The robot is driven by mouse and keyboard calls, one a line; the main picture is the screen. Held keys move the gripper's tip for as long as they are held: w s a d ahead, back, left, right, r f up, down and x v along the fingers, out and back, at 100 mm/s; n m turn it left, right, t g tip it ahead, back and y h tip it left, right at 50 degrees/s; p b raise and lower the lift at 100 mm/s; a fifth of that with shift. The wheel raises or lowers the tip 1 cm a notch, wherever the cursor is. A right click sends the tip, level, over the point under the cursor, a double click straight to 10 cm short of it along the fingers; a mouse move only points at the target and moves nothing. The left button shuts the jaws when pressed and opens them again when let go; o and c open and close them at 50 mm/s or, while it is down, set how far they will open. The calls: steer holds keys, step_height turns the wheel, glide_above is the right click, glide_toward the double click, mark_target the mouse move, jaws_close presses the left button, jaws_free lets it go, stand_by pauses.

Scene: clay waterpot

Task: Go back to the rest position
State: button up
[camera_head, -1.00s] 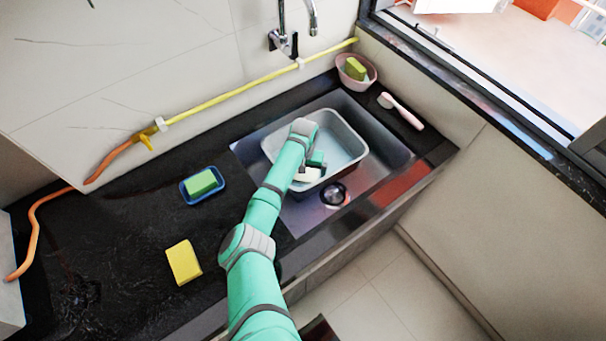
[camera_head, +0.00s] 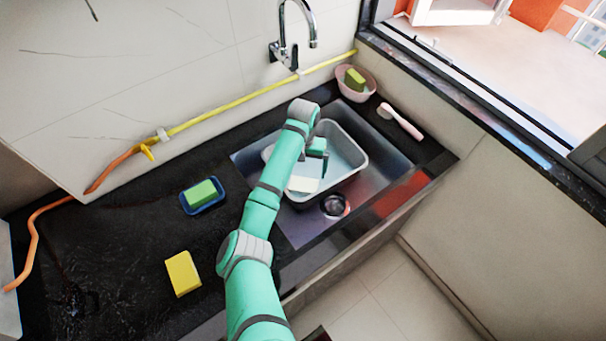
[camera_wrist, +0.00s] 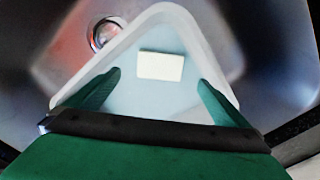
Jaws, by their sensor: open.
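My gripper (camera_head: 316,158) is over the grey tub (camera_head: 362,176) in the sink, partly hidden by my arm in the head view. In the wrist view its two green fingers (camera_wrist: 159,80) are spread wide with nothing between them. A cream-white block (camera_wrist: 161,66) lies in the tub, beyond the fingertips and apart from them. The block also shows in the head view (camera_head: 303,184) near the tub's front end. The tub (camera_wrist: 222,55) lies below the fingers in the wrist view.
A green sponge (camera_head: 202,193) sits in a blue dish, and a yellow sponge (camera_head: 183,273) lies on the black counter. A pink bowl (camera_head: 357,88), a brush (camera_head: 401,121) and the faucet (camera_head: 297,35) are at the back. A yellow-orange hose (camera_head: 235,101) runs along the wall.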

steer(key=shift+r, duration=0.4)
